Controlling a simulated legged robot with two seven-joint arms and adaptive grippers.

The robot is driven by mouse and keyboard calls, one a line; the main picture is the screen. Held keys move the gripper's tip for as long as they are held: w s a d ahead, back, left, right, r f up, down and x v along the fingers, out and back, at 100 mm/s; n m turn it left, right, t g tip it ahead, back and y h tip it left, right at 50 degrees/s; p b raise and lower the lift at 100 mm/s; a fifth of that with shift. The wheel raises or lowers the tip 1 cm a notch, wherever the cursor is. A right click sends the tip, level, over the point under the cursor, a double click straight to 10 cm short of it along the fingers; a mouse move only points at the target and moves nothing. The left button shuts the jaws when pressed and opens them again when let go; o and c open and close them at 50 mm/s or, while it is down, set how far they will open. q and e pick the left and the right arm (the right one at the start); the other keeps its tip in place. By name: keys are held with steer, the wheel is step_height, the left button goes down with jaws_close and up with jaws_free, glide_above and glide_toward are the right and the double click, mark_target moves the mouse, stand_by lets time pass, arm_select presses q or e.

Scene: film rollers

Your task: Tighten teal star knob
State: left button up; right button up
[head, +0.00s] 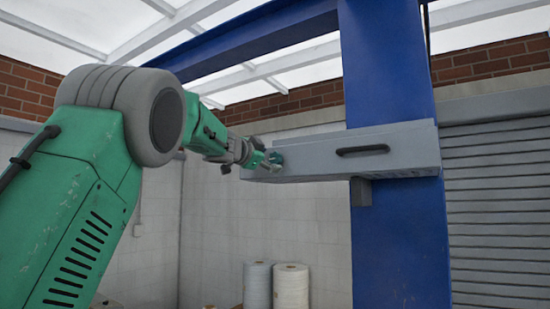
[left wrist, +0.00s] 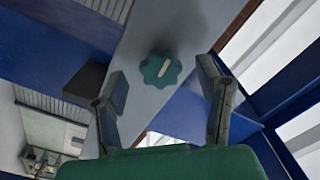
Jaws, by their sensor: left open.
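The teal star knob (left wrist: 160,70) sits on the end face of a grey box (left wrist: 150,28) in the left wrist view. It has a lobed rim and a pale bar mark across its face. In the head view the knob (head: 277,158) shows small at the left end of the grey box (head: 340,153), partly hidden by the gripper. My left gripper (head: 262,163) is open in front of the knob. In the left wrist view its two fingers (left wrist: 164,100) stand apart, one on each side below the knob, with nothing seen between them. My right gripper is not in view.
The grey box has a dark slot handle (head: 362,150) and is mounted on a blue column (head: 395,240). A blue beam (head: 260,42) runs above. White rolls (head: 291,287) stand low behind. A shuttered wall (head: 500,215) is at right.

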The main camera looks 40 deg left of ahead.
mark_target(274, 160)
arm_select(q)
steer(key=x, duration=0.3)
steer(key=shift+w+d+r+p, duration=0.1)
steer(key=shift+w+p, duration=0.05)
steer(key=shift+p, duration=0.25)
steer(key=c, duration=1.2)
